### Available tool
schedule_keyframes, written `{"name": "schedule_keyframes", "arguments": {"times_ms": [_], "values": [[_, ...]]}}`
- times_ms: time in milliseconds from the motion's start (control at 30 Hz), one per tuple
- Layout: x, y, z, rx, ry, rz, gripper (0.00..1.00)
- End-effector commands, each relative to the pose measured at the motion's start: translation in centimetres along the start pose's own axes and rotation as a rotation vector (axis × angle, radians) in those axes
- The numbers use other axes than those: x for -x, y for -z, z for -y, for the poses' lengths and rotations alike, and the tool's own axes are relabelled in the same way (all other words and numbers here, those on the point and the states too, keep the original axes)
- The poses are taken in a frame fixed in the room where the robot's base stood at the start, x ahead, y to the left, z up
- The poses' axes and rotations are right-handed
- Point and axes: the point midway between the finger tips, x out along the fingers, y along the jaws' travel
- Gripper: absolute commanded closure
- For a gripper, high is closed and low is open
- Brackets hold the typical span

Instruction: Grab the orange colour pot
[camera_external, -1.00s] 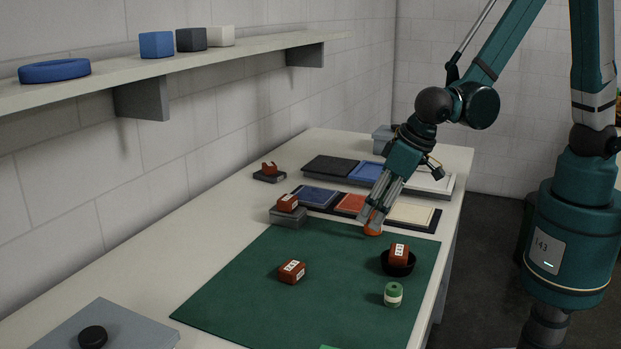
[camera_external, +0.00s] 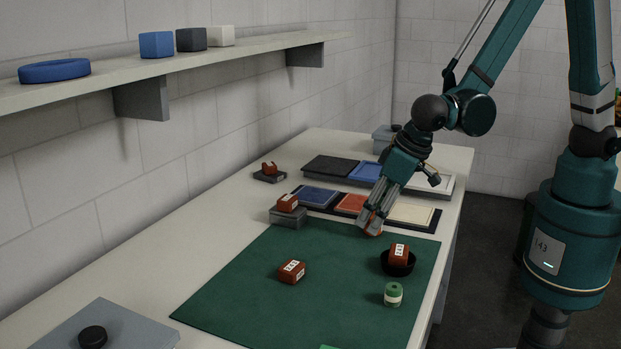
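The orange pot (camera_external: 374,233) stands at the far edge of the green mat (camera_external: 236,289). It is small and mostly hidden behind my fingers. My gripper (camera_external: 370,223) points down and is at the pot, with its fingertips overlapping it in the picture. I cannot tell whether the fingers are open around the pot or shut on it.
A black bowl (camera_external: 397,268) holding a brown labelled block (camera_external: 399,251) and a green jar (camera_external: 393,294) stand in front. Another brown block (camera_external: 291,271) lies on the mat. Coloured trays (camera_external: 411,214) lie behind. The mat's middle is clear.

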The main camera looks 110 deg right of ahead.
Motion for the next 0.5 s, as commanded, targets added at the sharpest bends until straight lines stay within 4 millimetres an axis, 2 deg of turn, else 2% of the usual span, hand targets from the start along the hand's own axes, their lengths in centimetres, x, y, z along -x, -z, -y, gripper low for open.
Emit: {"name": "schedule_keyframes", "arguments": {"times_ms": [33, 100, 133, 500], "values": [[0.00, 0.00, 0.00, 0.000, 0.000, 0.000, 0.74], [0.00, 0.00, 0.00, 0.000, 0.000, 0.000, 0.83], [0.00, 0.00, 0.00, 0.000, 0.000, 0.000, 0.84], [0.15, 0.07, 0.00, 0.000, 0.000, 0.000, 0.84]]}}
